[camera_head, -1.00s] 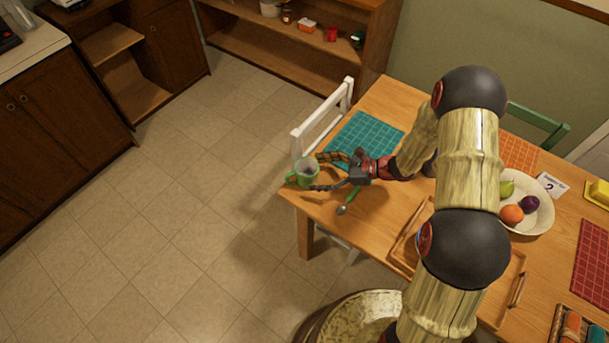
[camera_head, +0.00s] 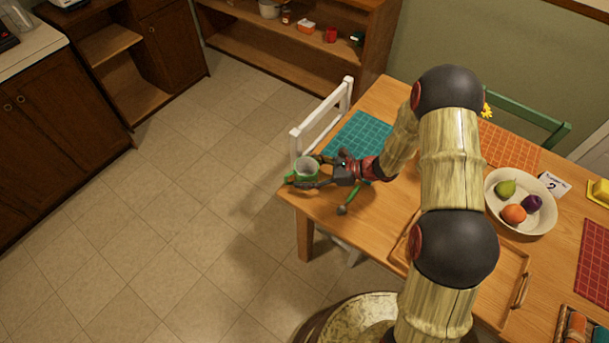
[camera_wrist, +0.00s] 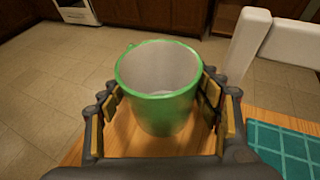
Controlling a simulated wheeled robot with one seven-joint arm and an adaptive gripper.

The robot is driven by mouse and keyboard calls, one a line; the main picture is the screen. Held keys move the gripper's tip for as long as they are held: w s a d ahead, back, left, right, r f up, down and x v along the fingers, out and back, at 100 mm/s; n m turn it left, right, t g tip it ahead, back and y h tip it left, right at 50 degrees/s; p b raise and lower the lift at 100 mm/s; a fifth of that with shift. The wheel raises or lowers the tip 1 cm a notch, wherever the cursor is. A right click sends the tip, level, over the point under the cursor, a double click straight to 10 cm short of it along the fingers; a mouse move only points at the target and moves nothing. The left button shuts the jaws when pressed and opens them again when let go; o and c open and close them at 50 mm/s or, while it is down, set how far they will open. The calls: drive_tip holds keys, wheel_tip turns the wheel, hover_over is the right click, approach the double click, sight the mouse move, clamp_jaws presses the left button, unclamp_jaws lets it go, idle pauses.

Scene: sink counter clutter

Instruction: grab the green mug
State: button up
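The green mug (camera_head: 306,170) stands upright near the left corner of the wooden table, its pale inside facing up. In the wrist view the mug (camera_wrist: 160,95) sits between the two fingers of my gripper (camera_wrist: 163,95), with its handle on the far side. In the head view my gripper (camera_head: 318,172) reaches in from the right with a finger on either side of the mug. The fingers are spread, their tips close to the mug's sides. I cannot tell for certain whether either pad touches it.
A teal placemat (camera_head: 363,136) lies behind my gripper, and a white chair (camera_head: 322,120) stands at the table's edge. A spoon-like utensil with a green handle (camera_head: 352,197) lies close in front. A fruit bowl (camera_head: 497,215) and wooden tray (camera_head: 510,290) are to the right.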

drive_tip(key=c, duration=1)
